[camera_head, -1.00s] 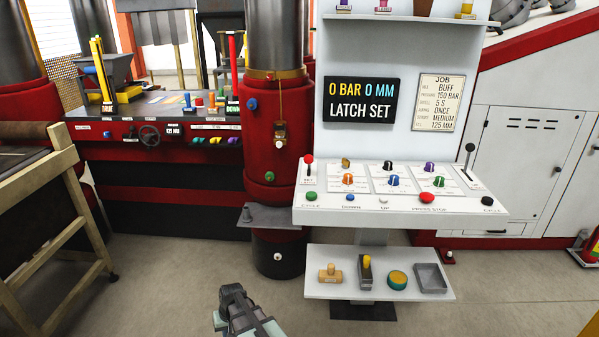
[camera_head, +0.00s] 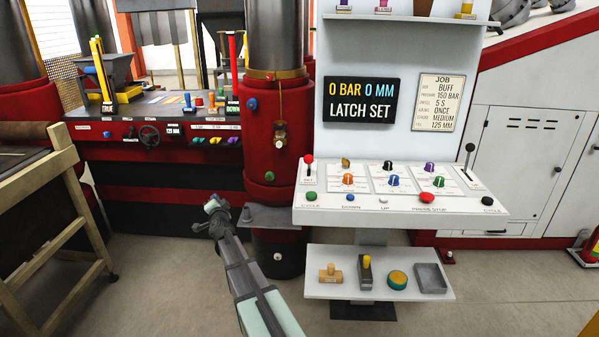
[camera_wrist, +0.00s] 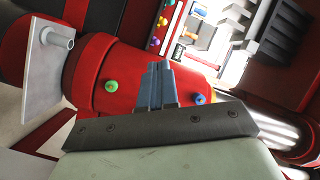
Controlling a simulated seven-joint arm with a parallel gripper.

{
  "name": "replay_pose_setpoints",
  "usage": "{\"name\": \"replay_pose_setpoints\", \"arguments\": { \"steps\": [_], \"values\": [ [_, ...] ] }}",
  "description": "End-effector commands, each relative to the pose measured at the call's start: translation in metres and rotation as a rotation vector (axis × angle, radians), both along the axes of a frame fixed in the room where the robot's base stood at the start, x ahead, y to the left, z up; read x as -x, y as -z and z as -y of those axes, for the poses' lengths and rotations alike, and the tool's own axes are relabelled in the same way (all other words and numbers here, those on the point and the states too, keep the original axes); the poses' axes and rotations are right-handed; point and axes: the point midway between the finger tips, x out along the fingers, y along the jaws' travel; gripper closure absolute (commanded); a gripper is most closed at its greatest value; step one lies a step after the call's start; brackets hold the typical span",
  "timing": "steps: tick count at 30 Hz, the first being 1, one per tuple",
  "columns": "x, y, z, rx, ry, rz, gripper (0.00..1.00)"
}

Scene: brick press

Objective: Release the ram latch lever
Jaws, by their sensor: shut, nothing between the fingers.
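A lever with a red ball knob (camera_head: 309,160) stands upright at the left end of the white control panel (camera_head: 400,207); its small label seems to read "SET". Another upright lever with a black ball knob (camera_head: 469,148) stands at the panel's right end. I cannot tell for sure which is the ram latch lever. The screen (camera_head: 361,100) reads "0 BAR 0 MM LATCH SET". My gripper (camera_head: 211,206) is left of the red column and the panel, apart from both levers. In the wrist view its fingers (camera_wrist: 158,85) are shut and empty, with the red column behind them.
The red column (camera_head: 270,150) stands between my gripper and the panel, with a grey plate (camera_head: 272,217) jutting out low, close to my gripper. A lower shelf (camera_head: 378,289) holds several small items. A wooden frame (camera_head: 60,215) is at the left. Floor between is clear.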

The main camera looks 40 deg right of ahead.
Motion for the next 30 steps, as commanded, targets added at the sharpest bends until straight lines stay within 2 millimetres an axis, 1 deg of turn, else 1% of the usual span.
{"name": "replay_pose_setpoints", "arguments": {
  "steps": [1,5,11,14,18,22,25,30],
  "values": [
    [-0.003,-0.009,0.010,-0.018,0.047,0.051,1.00],
    [0.002,-0.028,0.036,-0.068,0.181,0.185,1.00],
    [0.023,-0.048,0.074,-0.137,0.392,0.382,1.00],
    [0.039,-0.056,0.090,-0.165,0.497,0.479,1.00],
    [0.067,-0.062,0.109,-0.197,0.648,0.611,1.00],
    [0.096,-0.066,0.121,-0.218,0.787,0.734,1.00],
    [0.122,-0.068,0.127,-0.224,0.891,0.828,1.00],
    [0.163,-0.069,0.128,-0.214,1.046,0.981,1.00]
  ]
}}
